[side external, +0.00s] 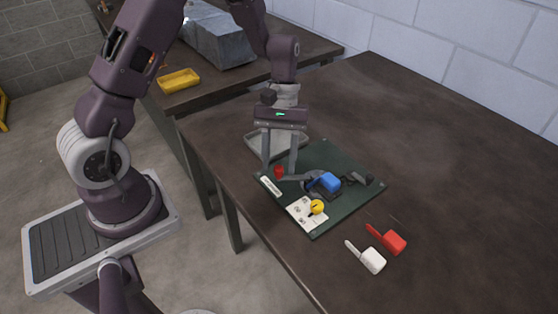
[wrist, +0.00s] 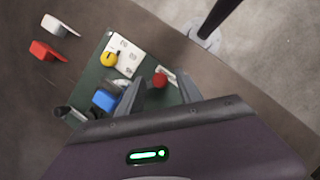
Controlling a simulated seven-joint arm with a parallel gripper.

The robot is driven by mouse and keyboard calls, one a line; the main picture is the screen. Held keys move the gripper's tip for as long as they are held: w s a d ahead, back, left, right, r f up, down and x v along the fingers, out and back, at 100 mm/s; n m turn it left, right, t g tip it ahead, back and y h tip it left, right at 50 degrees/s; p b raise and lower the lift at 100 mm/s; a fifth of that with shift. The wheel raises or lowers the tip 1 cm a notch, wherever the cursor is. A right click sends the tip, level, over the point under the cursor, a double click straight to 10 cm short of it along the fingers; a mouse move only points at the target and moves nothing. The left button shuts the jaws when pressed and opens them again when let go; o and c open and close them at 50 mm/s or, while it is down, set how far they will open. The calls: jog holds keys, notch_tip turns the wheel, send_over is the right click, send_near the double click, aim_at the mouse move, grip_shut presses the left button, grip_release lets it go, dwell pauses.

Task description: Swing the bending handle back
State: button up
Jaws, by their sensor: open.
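A dark green board (side external: 345,208) on the table carries a small bender with a blue block (side external: 330,182); the block also shows in the wrist view (wrist: 105,101). A grey arm (side external: 298,178), seemingly the bending handle, runs left from near the block towards a red knob (side external: 279,171). The knob also shows in the wrist view (wrist: 160,80). My gripper (side external: 279,175) is open, pointing down, with one finger on either side of the red knob in both views. I cannot tell whether a finger touches it. The handle's joint is partly hidden.
A yellow knob (side external: 317,207) sits on a white marked card (side external: 303,217) at the board's front. A grey tray (side external: 262,146) lies behind my gripper. Red (side external: 393,242) and white (side external: 372,260) handled pieces lie to the right. The table's far right is clear.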

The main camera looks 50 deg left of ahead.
jog(key=shift+s+f, duration=0.1)
jog(key=shift+f, duration=0.1)
grip_shut()
dwell(1.3)
